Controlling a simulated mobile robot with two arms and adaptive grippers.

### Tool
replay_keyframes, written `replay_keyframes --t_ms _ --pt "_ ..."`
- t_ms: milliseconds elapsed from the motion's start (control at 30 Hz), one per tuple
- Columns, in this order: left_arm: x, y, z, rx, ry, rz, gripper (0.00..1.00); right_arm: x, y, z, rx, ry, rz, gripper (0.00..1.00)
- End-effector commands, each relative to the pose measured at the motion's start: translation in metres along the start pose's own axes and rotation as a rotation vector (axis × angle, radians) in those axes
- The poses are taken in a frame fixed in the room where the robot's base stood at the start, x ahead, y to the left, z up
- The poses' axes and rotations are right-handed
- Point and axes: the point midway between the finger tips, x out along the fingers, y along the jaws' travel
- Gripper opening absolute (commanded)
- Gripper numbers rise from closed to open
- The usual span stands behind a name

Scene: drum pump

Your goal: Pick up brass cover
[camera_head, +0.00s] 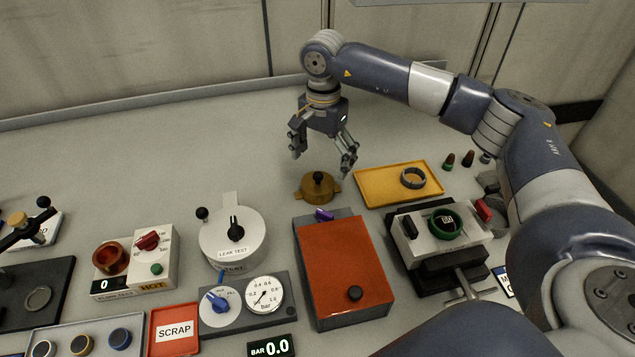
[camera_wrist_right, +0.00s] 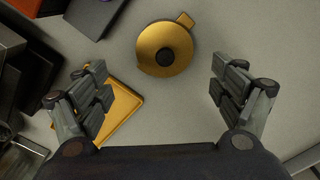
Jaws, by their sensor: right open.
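The brass cover (camera_head: 316,191) is a round golden disc with tabs at its rim and a dark knob on top. It lies on the table behind the orange-red box. In the right wrist view the brass cover (camera_wrist_right: 166,52) is at the upper middle, beyond the fingertips and between their lines. My right gripper (camera_head: 322,163) hangs above the cover with its fingers spread, open and empty. It also shows in the right wrist view (camera_wrist_right: 160,88), with clear space between its fingers. My left gripper is not in view.
A yellow tray (camera_head: 372,187) with a dark ring (camera_head: 413,178) lies right of the cover. The orange-red box (camera_head: 345,265) stands in front, the leak test unit (camera_head: 232,245) front left. A vise holding a green ring (camera_head: 446,222) is front right. The table behind and left is clear.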

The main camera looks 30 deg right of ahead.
Motion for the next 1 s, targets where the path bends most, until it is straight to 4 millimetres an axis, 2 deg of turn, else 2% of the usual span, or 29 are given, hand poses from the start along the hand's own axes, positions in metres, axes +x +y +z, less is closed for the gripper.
replay_keyframes --t_ms 167,333,500,667,767,1000 --pt "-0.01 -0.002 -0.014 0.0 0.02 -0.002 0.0 0.017 -0.002 0.005 -0.001 -0.001 0.004 0.88" --pt "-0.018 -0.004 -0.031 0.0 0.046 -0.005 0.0 0.043 -0.004 0.008 0.0 -0.001 0.004 0.88" --pt "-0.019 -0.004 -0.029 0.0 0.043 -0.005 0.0 0.054 -0.005 0.008 0.001 0.0 0.001 0.88" --pt "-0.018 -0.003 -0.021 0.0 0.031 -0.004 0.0 0.054 -0.005 0.008 0.0 0.001 0.0 0.88" --pt "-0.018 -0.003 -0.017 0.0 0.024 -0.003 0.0 0.054 -0.005 0.008 0.0 0.0 0.0 0.69" --pt "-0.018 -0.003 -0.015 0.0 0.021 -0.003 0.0 0.055 -0.005 0.008 0.0 0.0 0.0 0.15"
